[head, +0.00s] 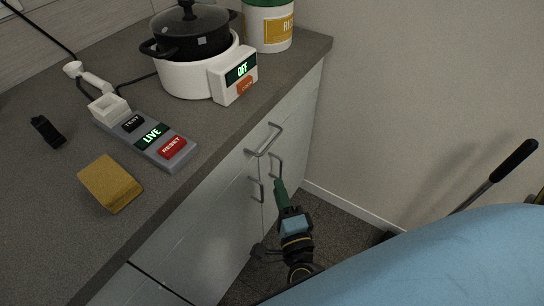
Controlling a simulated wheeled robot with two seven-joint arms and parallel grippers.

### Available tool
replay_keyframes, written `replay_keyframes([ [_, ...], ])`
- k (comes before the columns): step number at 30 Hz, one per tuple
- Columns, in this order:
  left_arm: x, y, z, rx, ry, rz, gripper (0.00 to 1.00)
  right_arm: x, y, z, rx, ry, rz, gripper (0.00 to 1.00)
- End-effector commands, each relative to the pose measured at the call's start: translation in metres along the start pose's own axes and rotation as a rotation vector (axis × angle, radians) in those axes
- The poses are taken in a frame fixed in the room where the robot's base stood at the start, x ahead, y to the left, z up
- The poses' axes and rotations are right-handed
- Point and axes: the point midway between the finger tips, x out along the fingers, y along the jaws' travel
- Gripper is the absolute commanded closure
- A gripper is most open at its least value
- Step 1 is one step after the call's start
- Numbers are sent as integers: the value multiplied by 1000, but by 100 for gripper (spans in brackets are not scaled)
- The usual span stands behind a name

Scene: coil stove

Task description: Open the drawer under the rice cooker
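The white rice cooker (186,78) stands near the back of the counter, with a black lidded pot in it and a display reading OFF. Below the counter edge, the drawer front (236,166) is flush with the cabinet and looks closed. Its bar handle (265,140) is near the top. My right gripper (280,188) has green fingers pointing up, close to the cabinet door handles and below the drawer handle. The fingers overlap in this view, so their opening and any contact cannot be told. My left gripper is not in view.
Two door handles, one left (257,189) and one right (276,166), stick out below the drawer. The counter (60,215) holds a grey power strip (133,128) reading LIVE, a yellow block (110,183), a black clip (47,132) and a white-green canister (268,28). A wall (400,80) stands to the right.

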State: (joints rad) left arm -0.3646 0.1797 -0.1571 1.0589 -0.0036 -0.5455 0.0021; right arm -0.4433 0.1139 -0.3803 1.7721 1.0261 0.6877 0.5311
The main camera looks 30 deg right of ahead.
Motion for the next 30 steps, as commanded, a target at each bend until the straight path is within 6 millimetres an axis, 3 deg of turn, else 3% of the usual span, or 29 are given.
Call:
replay_keyframes([
  [1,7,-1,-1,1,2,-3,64,0,-3,-3,52,27,-19,71],
  [8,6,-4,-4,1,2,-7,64,14,-17,-10,130,69,-45,71],
  [21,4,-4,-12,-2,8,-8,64,101,-20,-15,125,66,-45,71],
  [30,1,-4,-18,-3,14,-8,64,132,-21,-17,123,65,-42,71],
])
